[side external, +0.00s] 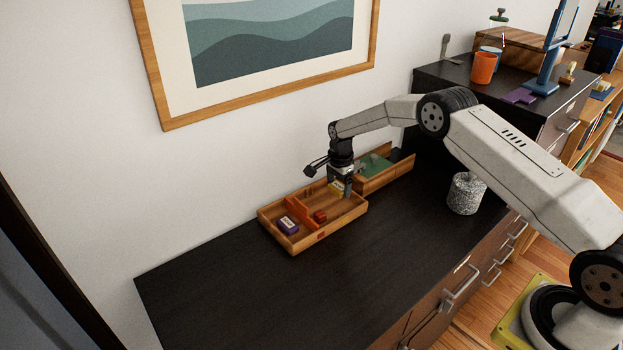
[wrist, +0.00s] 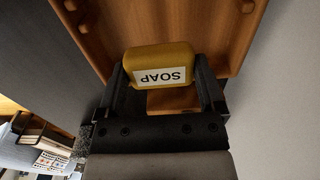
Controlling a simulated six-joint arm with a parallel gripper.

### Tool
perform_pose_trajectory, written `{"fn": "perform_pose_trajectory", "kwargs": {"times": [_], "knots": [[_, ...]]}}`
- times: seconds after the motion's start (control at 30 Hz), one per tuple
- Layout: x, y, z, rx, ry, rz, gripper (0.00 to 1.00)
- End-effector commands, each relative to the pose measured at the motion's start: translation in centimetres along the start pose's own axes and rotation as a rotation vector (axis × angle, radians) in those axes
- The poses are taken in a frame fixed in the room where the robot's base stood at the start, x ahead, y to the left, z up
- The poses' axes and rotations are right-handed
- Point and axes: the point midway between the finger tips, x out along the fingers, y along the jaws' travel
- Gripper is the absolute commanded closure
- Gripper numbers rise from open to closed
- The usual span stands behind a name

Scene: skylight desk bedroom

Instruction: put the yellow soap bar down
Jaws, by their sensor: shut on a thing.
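The yellow soap bar (wrist: 160,64) is between the two fingers of my gripper (wrist: 167,90) in the wrist view, with its white SOAP label upside down in the picture. In the side external view, my gripper (side external: 341,188) points down over the right part of a wooden tray (side external: 335,226), and the soap bar (side external: 336,186) shows small and yellow at the fingertips. My gripper is shut on the soap bar. I cannot tell whether the soap touches the tray floor. The wooden tray also shows behind the soap in the wrist view (wrist: 205,25).
An orange divider (side external: 299,212) crosses the tray. A second wooden box (side external: 384,179) stands close behind at right. A speckled cylinder (side external: 466,194) stands further right. The front left desktop (side external: 240,285) is clear.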

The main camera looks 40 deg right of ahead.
Motion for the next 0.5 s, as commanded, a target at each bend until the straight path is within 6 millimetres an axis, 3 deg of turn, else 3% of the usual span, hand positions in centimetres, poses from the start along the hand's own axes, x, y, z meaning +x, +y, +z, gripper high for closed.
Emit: {"fn": "perform_pose_trajectory", "kwargs": {"times": [0.23, 0.5], "knots": [[0.9, -0.6, -0.1, 0.000, 0.000, -0.001, 0.82], [3.5, -0.6, -0.1, 0.001, 0.001, -0.001, 0.82]]}}
